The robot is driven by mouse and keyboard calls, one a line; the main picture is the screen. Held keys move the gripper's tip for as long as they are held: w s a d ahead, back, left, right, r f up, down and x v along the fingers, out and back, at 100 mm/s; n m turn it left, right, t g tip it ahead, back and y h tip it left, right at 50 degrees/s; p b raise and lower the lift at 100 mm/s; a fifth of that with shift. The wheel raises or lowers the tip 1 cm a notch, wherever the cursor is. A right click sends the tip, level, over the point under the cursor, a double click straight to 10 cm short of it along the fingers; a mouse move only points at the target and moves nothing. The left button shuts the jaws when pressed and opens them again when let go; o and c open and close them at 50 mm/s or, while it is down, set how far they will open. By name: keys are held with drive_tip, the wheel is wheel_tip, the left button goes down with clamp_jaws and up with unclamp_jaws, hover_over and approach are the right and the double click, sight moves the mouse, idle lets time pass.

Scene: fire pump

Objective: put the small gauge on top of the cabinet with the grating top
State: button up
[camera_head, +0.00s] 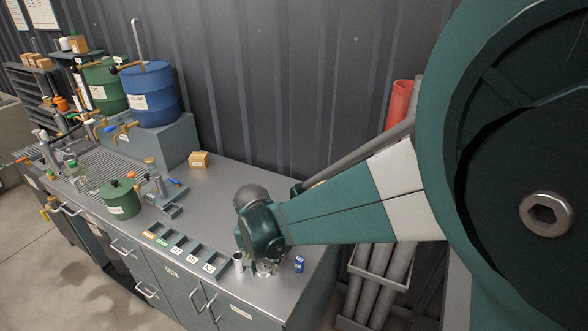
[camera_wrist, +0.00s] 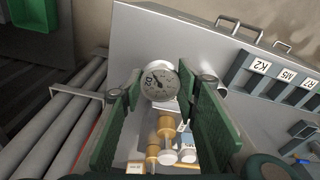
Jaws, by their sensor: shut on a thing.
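The small gauge (camera_wrist: 158,82), with a round white dial and a dark needle, sits between the green fingertips of my gripper (camera_wrist: 160,88) in the wrist view. My gripper is shut on it. In the head view my gripper (camera_head: 264,264) is low over the right end of the grey workbench, and the gauge is mostly hidden there. The cabinet with the grating top (camera_head: 120,163) stands at the left, beyond the labelled tray. Bottles and a green pot stand on or beside the grating.
A metal cup (camera_head: 238,262) and a blue can (camera_head: 299,263) stand close to my gripper. A labelled slotted tray (camera_head: 187,250) lies along the bench's front edge. A blue drum (camera_head: 150,95) and small box (camera_head: 199,159) are farther back. The bench middle is clear. Pipes stand at right.

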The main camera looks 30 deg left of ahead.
hover_over(268, 288)
drive_tip(key=shift+s+f, duration=0.15)
drive_tip(key=shift+f, duration=1.45)
drive_tip(key=shift+s+f, duration=0.15)
drive_tip(key=shift+f, duration=1.4)
drive_tip(key=shift+f, duration=1.85)
drive_tip(key=shift+f+b, duration=0.15)
drive_tip(key=shift+b, duration=0.3)
drive_tip(key=o, duration=1)
drive_tip(key=shift+s+d+r+p, duration=0.1)
drive_tip(key=shift+s+r+p, duration=0.15)
drive_tip(key=shift+r, duration=1.8)
drive_tip(key=shift+s+d+r+p, duration=0.1)
drive_tip(key=shift+s+r, duration=0.15)
drive_tip(key=shift+r, duration=1.75)
drive_tip(key=shift+s+d+r+p, duration=0.1)
drive_tip(key=shift+s+r+p, duration=0.15)
drive_tip(key=shift+r, duration=1.8)
